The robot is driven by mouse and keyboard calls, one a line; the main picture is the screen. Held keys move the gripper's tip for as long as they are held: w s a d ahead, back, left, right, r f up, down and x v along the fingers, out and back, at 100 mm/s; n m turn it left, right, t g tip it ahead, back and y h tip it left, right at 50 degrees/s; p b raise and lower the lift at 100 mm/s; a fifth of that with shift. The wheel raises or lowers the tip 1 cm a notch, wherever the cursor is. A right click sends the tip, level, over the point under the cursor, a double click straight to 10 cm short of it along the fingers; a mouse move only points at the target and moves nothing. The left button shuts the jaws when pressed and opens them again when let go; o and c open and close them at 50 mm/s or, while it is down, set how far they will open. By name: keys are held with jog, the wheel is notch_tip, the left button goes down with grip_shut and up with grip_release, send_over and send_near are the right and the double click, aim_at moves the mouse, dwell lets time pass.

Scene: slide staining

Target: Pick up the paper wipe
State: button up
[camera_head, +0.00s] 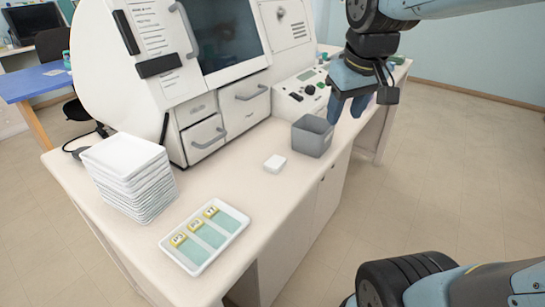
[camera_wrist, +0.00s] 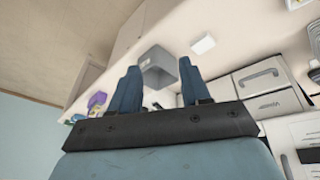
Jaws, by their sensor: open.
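A small white square block (camera_head: 275,163), which looks like the folded paper wipe, lies flat on the bench top, left of a grey bin. It also shows in the wrist view (camera_wrist: 203,44), beyond the fingers and a little to the right. My gripper (camera_head: 347,107) is above the right part of the bench, right of and higher than the grey bin, apart from the wipe. In the wrist view my gripper (camera_wrist: 160,80) has its two blue fingers spread, with nothing held between them.
The grey open bin (camera_head: 312,136) stands between my gripper and the wipe. A white tray (camera_head: 184,263) with several labelled slides lies at the front. A stack of white trays (camera_head: 128,177) stands at left. A large white machine (camera_head: 196,70) fills the back. Bench around the wipe is clear.

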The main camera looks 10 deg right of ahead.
aim_at(275, 161)
jog(key=o, duration=0.7)
jog(key=w+a+f+n, duration=0.1)
jog(key=w+a, duration=0.1)
jog(key=w+a+f+n+g, duration=0.1)
jog(key=w+a+n, duration=0.1)
jog(key=w, duration=0.1)
jog(key=w+a+f+n+g, duration=0.1)
jog(key=w+a, duration=0.1)
jog(key=w, duration=0.1)
jog(key=shift+w+a, duration=0.15)
jog(key=shift+a, duration=0.2)
jog(key=shift+o, duration=0.7)
jog(key=w+a+f+n+g, duration=0.2)
jog(key=w+a+f+n, duration=0.1)
jog(key=w+a, duration=0.1)
jog(key=shift+w+a+f, duration=0.3)
jog(key=shift+a, duration=0.3)
notch_tip(275, 161, down, 14)
jog(key=shift+w+a+r, duration=0.1)
jog(key=shift+a, duration=0.05)
